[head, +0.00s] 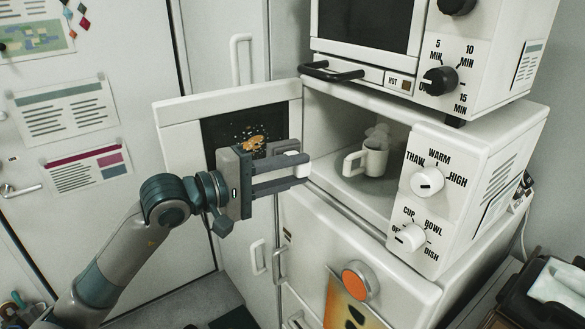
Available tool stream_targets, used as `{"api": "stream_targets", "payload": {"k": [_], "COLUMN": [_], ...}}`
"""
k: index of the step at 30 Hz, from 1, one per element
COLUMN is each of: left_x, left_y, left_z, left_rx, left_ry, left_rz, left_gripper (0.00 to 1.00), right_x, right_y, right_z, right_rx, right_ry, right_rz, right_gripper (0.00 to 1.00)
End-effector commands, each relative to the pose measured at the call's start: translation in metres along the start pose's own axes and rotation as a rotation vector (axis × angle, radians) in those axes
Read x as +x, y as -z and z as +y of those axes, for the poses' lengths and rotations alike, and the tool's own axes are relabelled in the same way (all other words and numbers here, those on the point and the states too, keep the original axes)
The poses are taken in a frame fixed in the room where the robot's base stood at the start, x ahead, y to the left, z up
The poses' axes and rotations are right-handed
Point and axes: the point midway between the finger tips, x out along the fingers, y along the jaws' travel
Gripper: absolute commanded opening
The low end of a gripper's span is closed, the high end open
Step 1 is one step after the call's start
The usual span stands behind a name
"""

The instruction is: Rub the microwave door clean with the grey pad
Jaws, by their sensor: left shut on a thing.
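The microwave door (177,139) stands swung open to the left, its inner face with a dark window towards me. An orange-brown stain with pale specks (251,142) is on the window. My left gripper (297,171) is in front of the door's right part, just below and right of the stain, fingers pointing right. It is shut on what looks like the grey pad (284,147), mostly hidden by the fingers. A pale piece shows by the upper fingertip. Whether the pad touches the door cannot be told. My right gripper is not in view.
The microwave (462,163) is open, with a steaming white mug (367,158) inside. A toaster oven (487,59) with a black handle stands on top. Below is a white cabinet (310,235) with an orange-dotted picture. A dark bin (545,300) is at lower right.

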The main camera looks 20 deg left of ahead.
Motion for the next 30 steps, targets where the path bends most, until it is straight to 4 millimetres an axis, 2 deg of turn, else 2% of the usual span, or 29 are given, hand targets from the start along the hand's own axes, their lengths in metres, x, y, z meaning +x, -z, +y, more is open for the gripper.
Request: {"api": "stream_targets", "payload": {"k": [17, 30], "left_x": [0.0, 0.0], "left_y": [0.005, 0.037], "left_z": [0.002, 0.002], "left_rx": [0.007, 0.006], "left_ry": [0.0, 0.001], "left_rz": [0.002, 0.003], "left_gripper": [0.0, 0.0], "right_x": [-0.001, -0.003], "right_y": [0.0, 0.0], "right_z": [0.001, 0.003], "right_rx": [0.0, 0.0], "right_ry": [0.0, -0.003], "right_rz": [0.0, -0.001], "right_gripper": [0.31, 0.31]}}
